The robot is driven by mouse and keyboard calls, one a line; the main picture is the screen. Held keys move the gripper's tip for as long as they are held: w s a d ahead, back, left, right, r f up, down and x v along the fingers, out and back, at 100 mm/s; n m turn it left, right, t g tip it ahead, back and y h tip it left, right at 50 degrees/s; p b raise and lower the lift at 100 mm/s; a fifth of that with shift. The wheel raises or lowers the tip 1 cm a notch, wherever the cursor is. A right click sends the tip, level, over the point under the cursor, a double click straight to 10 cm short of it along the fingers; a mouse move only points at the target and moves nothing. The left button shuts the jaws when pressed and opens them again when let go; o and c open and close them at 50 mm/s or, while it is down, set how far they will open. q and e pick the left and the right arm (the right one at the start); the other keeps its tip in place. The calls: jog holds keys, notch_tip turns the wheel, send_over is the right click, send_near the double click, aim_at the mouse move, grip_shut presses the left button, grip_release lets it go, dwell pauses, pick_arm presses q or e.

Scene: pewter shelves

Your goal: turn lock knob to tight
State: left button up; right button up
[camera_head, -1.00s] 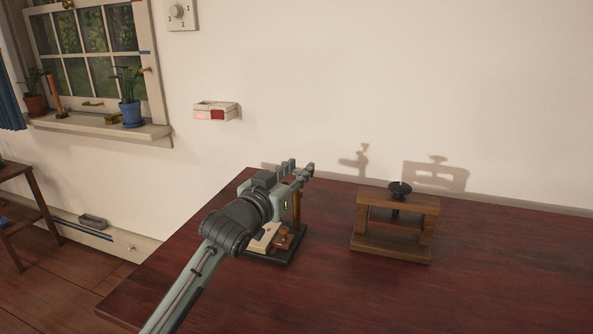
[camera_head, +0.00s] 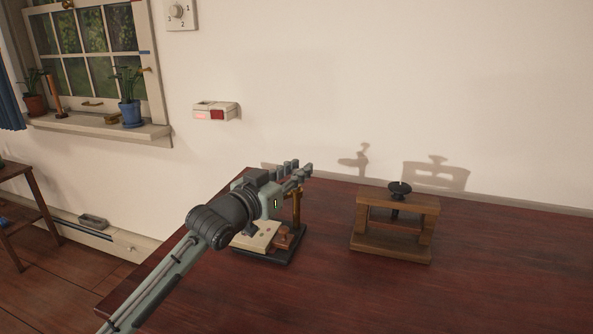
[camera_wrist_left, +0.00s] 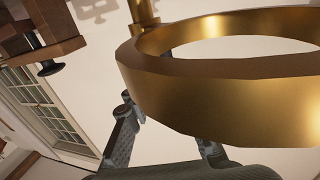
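A device on a black base (camera_head: 268,259) stands on the table, with a cream plate (camera_head: 262,236), a wooden block and a brass post (camera_head: 297,207). My left gripper (camera_head: 297,169) is above it, fingers apart and holding nothing visible. In the left wrist view, a large brass ring (camera_wrist_left: 215,88) is close to the camera and covers part of the fingers (camera_wrist_left: 165,135). A black knob (camera_wrist_left: 48,67) on a wooden part shows at the upper left there. I cannot tell which part is the lock knob. My right gripper is not in view.
A wooden frame (camera_head: 397,203) with a black disc-topped screw (camera_head: 399,188) stands to the right on the dark red table (camera_head: 480,270). The table's right side is clear. The wall behind carries a small red-and-white box (camera_head: 216,111) and a numbered dial (camera_head: 180,11).

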pick_arm(q)
jog(key=o, duration=0.4)
jog(key=shift+o, duration=0.2)
jog(key=v, duration=1.2)
